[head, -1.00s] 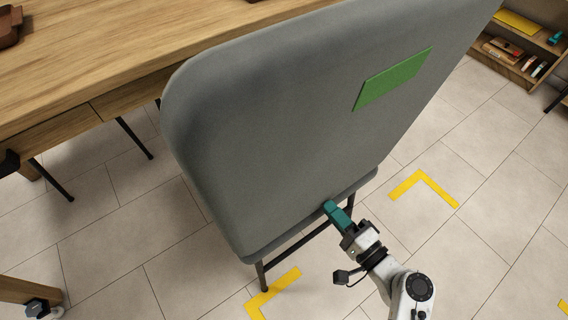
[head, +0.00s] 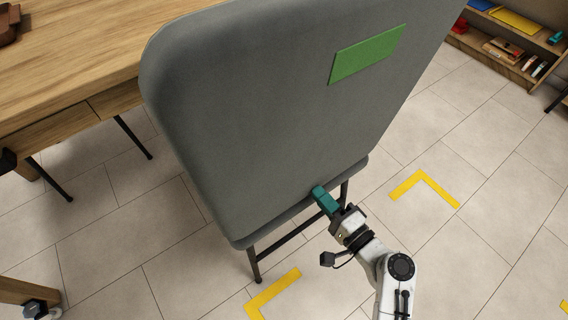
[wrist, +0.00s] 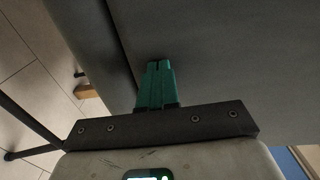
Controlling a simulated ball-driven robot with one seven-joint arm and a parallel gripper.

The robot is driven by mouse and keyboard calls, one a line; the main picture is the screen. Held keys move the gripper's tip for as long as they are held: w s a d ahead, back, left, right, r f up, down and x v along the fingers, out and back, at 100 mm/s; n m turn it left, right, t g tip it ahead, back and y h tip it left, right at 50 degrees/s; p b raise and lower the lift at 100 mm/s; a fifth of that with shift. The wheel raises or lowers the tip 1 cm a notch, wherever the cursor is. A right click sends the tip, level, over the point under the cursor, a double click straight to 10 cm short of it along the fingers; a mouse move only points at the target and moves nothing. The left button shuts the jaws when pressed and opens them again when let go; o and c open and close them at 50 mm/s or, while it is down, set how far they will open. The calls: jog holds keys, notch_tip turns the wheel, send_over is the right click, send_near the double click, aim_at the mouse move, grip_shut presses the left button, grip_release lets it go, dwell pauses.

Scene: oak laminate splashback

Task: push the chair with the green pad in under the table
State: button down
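The chair (head: 240,120) shows its tall grey back to me, with the green pad (head: 368,54) high on its right side. Its dark legs stand on the floor, and its front is hidden behind the back. The wooden table (head: 70,65) is beyond it to the left, partly covered by the back. My gripper (head: 319,193) has its teal fingers together at the low edge of the chair's back, seemingly touching it. In the wrist view the closed fingers (wrist: 158,80) point at the grey chair surface, with nothing seen between them.
Yellow corner marks lie on the tiles at right (head: 424,188) and at front (head: 272,295). A shelf (head: 510,50) with small items stands at the far right. A brown object (head: 8,22) is on the table. Floor to the right is clear.

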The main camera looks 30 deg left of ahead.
jog(key=shift+s+b+x, duration=0.1)
jog(key=shift+b+x, duration=0.5)
jog(key=shift+x, duration=1.65)
jog(key=shift+s+b+x, duration=0.15)
jog(key=shift+b+x, duration=0.45)
jog(key=shift+x, duration=1.65)
jog(key=shift+b+x, duration=2.35)
jog(key=shift+x, duration=3.1)
jog(key=shift+p+v, duration=1.55)
jog(key=shift+v, duration=3.6)
jog(key=shift+w, duration=0.15)
jog(key=shift+d, duration=0.1)
